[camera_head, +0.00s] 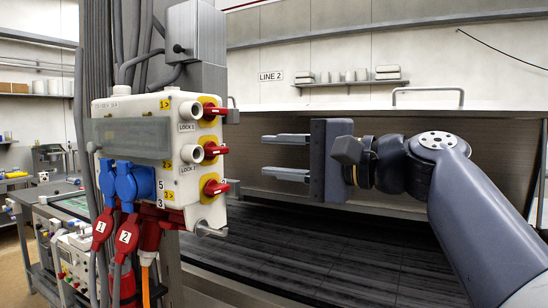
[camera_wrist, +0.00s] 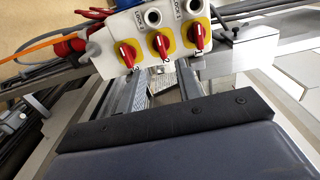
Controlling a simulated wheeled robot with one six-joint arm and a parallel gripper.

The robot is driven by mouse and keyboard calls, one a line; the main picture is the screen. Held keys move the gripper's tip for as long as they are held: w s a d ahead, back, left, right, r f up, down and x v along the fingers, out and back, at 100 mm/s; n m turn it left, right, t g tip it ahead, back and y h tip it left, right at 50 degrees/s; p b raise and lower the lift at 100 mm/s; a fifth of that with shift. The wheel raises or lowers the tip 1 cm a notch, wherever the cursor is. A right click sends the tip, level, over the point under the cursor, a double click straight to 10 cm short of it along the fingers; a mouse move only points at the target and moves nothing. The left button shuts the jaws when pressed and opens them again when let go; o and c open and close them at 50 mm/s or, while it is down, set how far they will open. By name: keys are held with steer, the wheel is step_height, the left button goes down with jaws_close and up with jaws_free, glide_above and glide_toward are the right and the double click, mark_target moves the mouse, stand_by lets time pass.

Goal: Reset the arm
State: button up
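My gripper (camera_head: 268,156) is on the right side of the head view, at the end of my arm. Its two fingers point left and stand clearly apart, with nothing between them. In the wrist view, my gripper (camera_wrist: 155,82) also shows two separate grey fingers beyond the dark palm bar. The white electrical box (camera_head: 165,155) stands left of the fingertips, with a visible gap in the head view. Its red rotary switches on yellow plates face my gripper; the top switch (camera_head: 214,111), middle switch (camera_head: 215,151) and bottom switch (camera_head: 215,187) all show.
Blue plugs (camera_head: 134,184), red plugs and cables hang from the box, beside a grey post with vertical conduits. A large metal hood (camera_head: 400,120) with a handle stands behind my arm. A dark slatted bed (camera_head: 310,255) lies below. A bench (camera_head: 45,210) is at far left.

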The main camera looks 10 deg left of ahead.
mark_target(220, 152)
steer(key=p+x, duration=0.2)
steer(key=x, duration=0.9)
steer(key=shift+r+p, duration=0.1)
steer(key=shift+p, duration=0.25)
steer(key=shift+d, duration=0.15)
